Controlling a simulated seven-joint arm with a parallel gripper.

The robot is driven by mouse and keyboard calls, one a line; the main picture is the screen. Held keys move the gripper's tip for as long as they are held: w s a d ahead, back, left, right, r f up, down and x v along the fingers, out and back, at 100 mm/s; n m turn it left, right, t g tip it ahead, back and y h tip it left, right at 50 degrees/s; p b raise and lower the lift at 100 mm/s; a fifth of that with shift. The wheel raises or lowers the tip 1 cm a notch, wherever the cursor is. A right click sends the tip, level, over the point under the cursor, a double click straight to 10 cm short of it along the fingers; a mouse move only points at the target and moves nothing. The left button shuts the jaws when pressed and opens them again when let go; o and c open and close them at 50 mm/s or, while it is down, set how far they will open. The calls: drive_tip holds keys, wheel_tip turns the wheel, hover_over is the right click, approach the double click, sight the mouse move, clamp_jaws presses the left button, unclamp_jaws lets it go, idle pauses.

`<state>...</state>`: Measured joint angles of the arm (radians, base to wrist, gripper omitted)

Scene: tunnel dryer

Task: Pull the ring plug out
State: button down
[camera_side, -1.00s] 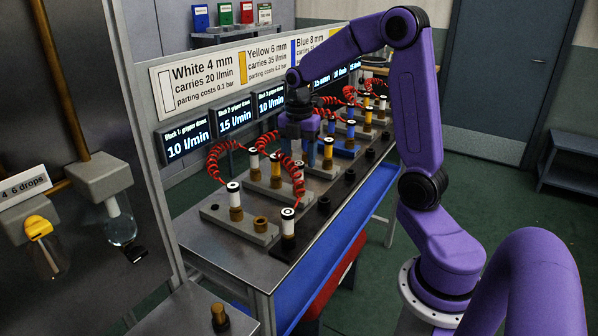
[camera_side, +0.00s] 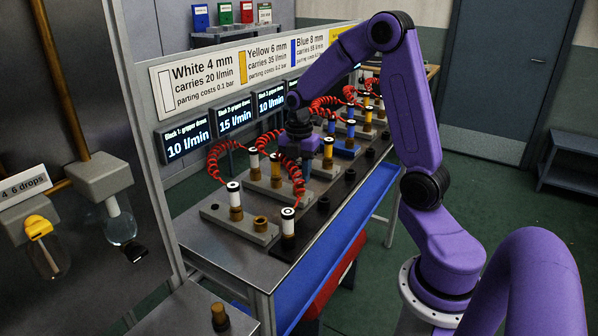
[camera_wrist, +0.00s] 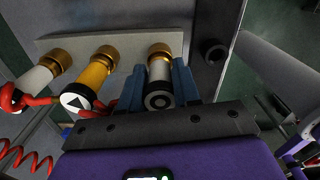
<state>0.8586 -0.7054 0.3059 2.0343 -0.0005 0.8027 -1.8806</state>
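The ring plug (camera_wrist: 159,99) has a white body, a brass collar and a dark ring mark on its end. In the wrist view it sits in the right-hand brass socket of a pale grey block (camera_wrist: 105,43). My gripper (camera_wrist: 159,86) has its two blue fingers on either side of the plug, very close to it. I cannot tell whether they press on it. In the side view my gripper (camera_side: 309,147) is low over the middle of the bench. The plug between its fingers cannot be made out there.
Close on the left in the wrist view are a yellow plug with a triangle mark (camera_wrist: 86,85) and a white plug (camera_wrist: 38,80). Red coiled hoses (camera_side: 290,170) loop around the gripper. A dark rail with empty holes (camera_side: 323,204) runs along the bench front.

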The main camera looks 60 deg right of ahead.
sight(299, 163)
drive_tip(key=c, duration=1.8)
unclamp_jaws()
clamp_jaws()
drive_tip(key=shift+r, duration=0.8)
drive_tip(key=shift+r, duration=0.9)
drive_tip(key=shift+r, duration=0.1)
drive_tip(key=shift+r, duration=1.95)
